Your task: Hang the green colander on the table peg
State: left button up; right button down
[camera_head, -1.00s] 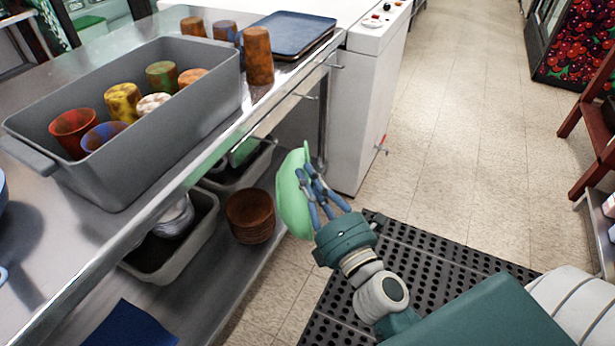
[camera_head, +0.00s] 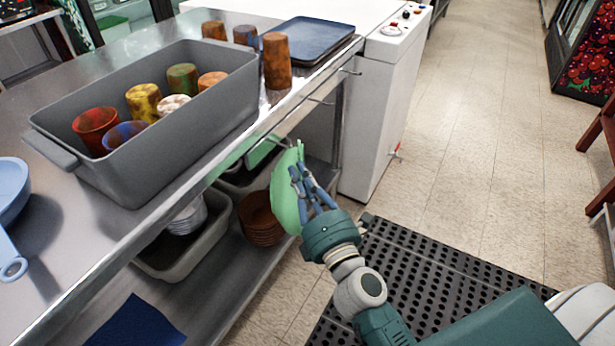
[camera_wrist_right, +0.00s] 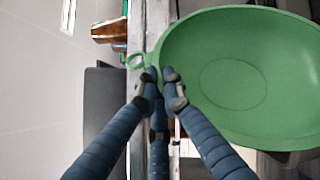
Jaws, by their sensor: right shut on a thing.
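The green colander (camera_head: 283,195) is held off the table, tilted on edge, beside the table's front edge. My right gripper (camera_head: 305,178) is shut on its rim. In the right wrist view the fingers (camera_wrist_right: 162,76) pinch the colander (camera_wrist_right: 245,75) close to its small ring tab (camera_wrist_right: 135,61), and the ring is free of the fingers. Short metal pegs stick out from the table edge; one peg (camera_head: 322,102) is right of and beyond the colander, another peg (camera_head: 351,71) farther back. The nearest peg (camera_head: 280,141) is close to the colander's top; contact cannot be told. My left gripper is out of view.
A grey bin (camera_head: 150,165) with several cups stands on the steel table. Dark trays (camera_head: 309,40) and loose cups (camera_head: 277,62) are behind it. A blue pan (camera_head: 12,200) lies at left.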

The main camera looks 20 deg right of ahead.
aim_at(287, 172)
jog(key=shift+w+a+f, duration=0.15)
jog(key=shift+w+a, duration=0.95)
jog(key=shift+w, duration=0.3)
jog(key=shift+w+a+f+b, duration=0.25)
jog(key=shift+b, duration=0.05)
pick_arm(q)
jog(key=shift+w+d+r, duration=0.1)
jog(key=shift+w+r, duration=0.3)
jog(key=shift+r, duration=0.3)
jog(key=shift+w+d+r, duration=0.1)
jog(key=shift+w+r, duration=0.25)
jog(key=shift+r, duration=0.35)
pick_arm(e)
jog(key=shift+w+a+f, duration=0.1)
jog(key=shift+w+f, duration=0.05)
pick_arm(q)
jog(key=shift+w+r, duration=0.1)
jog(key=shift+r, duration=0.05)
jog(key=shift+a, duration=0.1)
pick_arm(e)
jog(key=c, duration=1.8)
grip_release()
jog(key=shift+c, duration=0.2)
